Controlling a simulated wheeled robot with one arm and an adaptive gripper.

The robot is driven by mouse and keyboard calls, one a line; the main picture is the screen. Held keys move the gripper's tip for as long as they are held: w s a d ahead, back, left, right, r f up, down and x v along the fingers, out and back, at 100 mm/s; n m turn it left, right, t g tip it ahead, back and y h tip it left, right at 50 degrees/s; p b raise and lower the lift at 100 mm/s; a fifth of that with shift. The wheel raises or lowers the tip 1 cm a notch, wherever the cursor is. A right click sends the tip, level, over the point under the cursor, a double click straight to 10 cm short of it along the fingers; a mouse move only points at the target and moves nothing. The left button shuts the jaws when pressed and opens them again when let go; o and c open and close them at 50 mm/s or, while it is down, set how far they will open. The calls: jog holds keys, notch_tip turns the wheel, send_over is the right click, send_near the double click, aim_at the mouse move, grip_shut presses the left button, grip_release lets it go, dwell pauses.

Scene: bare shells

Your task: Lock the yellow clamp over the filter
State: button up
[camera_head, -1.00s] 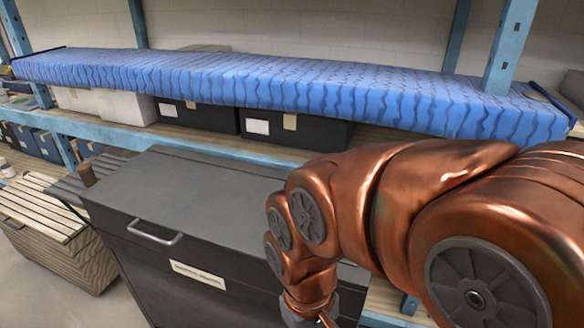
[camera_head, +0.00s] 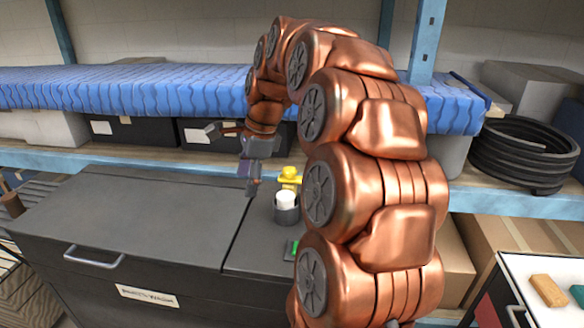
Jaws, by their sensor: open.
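The yellow clamp (camera_head: 289,175) stands on the dark box top, just behind the filter. The filter (camera_head: 286,199) looks like a white cylinder in a dark round holder (camera_head: 286,214). The clamp appears raised behind the filter rather than lying over it, but it is small and partly hidden. My gripper (camera_head: 230,160) is open and empty, with its fingers spread wide. In the picture it is left of and a little above the clamp, apart from it. My arm passes close to the right of the filter and hides what is behind it.
A grey-black box (camera_head: 130,215) with a metal handle fills the front left; its top is bare. A small green item (camera_head: 291,247) lies in front of the holder. Behind is a shelf with a blue ribbed mat (camera_head: 120,88). A coiled black hose (camera_head: 522,155) sits at right.

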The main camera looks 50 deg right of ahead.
jog(key=w+d+m+t, duration=0.1)
jog(key=d+m, duration=0.4)
jog(key=d, duration=0.5)
jog(key=m+h, duration=0.1)
jog(key=m, duration=0.5)
send_near(290, 170)
jog(key=shift+t, duration=0.4)
jog(key=shift+s+p+x, duration=0.15)
jog(key=shift+p+x, duration=0.25)
jog(key=shift+x, duration=1.7)
jog(key=shift+s+p+x, duration=0.15)
jog(key=shift+p+x, duration=0.25)
jog(key=shift+x, duration=1.65)
jog(key=shift+f, duration=0.15)
jog(key=shift+c, duration=0.2)
grip_shut()
